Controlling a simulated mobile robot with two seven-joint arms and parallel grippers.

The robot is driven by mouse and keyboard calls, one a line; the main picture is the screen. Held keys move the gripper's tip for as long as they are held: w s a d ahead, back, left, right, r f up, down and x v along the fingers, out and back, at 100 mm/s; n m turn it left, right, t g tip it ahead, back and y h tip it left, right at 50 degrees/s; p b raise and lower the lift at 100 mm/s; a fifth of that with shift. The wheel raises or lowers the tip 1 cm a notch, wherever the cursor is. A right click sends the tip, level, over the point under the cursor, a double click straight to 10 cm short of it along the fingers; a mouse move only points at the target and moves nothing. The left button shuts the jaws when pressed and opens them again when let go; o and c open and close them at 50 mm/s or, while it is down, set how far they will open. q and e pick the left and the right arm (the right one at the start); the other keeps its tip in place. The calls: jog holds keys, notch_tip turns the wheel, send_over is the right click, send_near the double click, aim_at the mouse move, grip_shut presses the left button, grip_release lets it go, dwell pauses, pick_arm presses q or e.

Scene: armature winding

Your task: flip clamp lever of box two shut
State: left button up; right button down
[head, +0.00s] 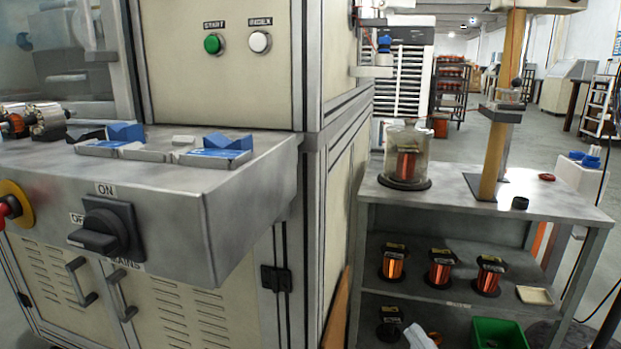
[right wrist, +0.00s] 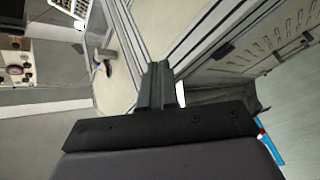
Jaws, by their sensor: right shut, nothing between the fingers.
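A small clear-topped box (head: 503,106) sits on a bracket on the wooden post at the right of the head view. A dark round knob (head: 517,83) stands up at its right side and looks like the end of a lever. No number is readable, so I cannot tell whether this is box two. The lever's exact position is too small to tell. My right gripper (right wrist: 155,83) shows in the right wrist view with its dark fingers together and empty. It is apart from the post box, and no clamp lever shows near it. My left gripper is not in view.
A grey bench (head: 460,199) carries the post and a glass jar (head: 423,150) with a copper spool. Several spools sit on the shelf below, above a green bin (head: 497,334). The machine cabinet (head: 150,215) fills the left, with its steel ledge jutting forward.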

jog(key=s+a+f+m+g+h, duration=0.25)
jog(key=s+f+m+g, duration=0.6)
jog(key=s+f, duration=0.55)
pick_arm(q)
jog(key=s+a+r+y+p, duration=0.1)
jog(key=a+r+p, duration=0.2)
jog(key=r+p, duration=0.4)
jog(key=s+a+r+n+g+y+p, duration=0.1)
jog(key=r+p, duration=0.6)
jog(key=p, duration=1.1)
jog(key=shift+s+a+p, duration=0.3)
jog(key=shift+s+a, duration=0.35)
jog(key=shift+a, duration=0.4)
pick_arm(e)
jog(key=s+d+r+m, duration=0.1)
jog(key=d+r, duration=0.2)
jog(key=r, duration=0.4)
jog(key=s+d+r+m+h, duration=0.1)
jog(key=s+d+r, duration=0.1)
jog(key=r, duration=0.5)
jog(key=shift+d, duration=0.55)
